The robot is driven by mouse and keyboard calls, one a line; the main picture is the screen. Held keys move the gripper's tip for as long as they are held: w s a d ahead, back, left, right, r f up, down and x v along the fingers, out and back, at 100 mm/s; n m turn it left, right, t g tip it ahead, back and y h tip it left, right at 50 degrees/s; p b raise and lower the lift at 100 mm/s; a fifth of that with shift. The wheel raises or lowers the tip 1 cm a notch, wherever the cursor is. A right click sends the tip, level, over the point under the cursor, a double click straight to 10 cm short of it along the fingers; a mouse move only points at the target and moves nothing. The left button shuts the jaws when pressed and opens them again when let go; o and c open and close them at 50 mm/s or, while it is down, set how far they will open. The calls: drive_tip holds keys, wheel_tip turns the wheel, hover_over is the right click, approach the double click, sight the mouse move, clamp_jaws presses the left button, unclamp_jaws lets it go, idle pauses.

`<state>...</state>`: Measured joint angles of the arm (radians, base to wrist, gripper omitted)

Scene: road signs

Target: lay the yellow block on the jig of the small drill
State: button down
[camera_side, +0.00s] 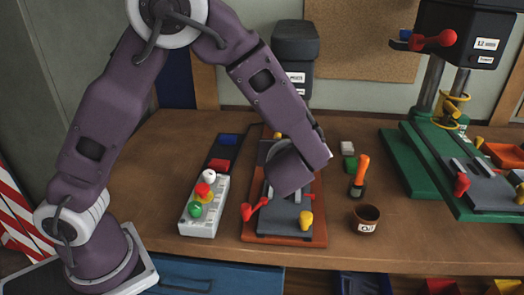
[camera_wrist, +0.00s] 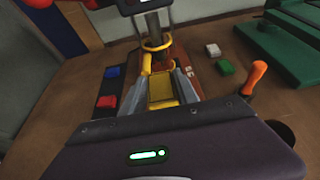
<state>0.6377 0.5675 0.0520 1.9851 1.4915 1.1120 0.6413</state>
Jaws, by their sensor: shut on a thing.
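The yellow block (camera_wrist: 162,90) is between the two grey fingers of my gripper (camera_wrist: 163,80) in the wrist view, and the gripper is shut on it. The small drill (camera_side: 295,45) has a dark head and a red-brown base (camera_side: 255,236). My wrist is over this base in the side view and hides my fingers, the block and part of the drill. The jig (camera_side: 280,220) is a grey plate on the base, partly covered by my wrist. I cannot tell whether the block touches the jig.
A dark tray holds a blue block (camera_side: 228,140) and a red block (camera_side: 219,165). A light-grey box (camera_side: 198,228) with coloured knobs stands left of the drill. To the right are white and green blocks, an orange-handled tool (camera_side: 361,172), a brown cup (camera_side: 365,219) and a larger green drill (camera_side: 425,165).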

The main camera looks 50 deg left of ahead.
wheel_tip(320, 180, down, 12)
drive_tip(key=shift+s+a+r, duration=0.1)
drive_tip(key=shift+f, duration=0.25)
idle(0.4)
drive_tip(key=shift+s, duration=0.1)
drive_tip(key=c, duration=0.9)
unclamp_jaws()
drive_tip(key=shift+f, duration=0.1)
drive_tip(key=shift+o, duration=0.2)
drive_tip(key=v, duration=0.7)
drive_tip(key=shift+r, duration=0.3)
drive_tip(key=shift+a, duration=0.1)
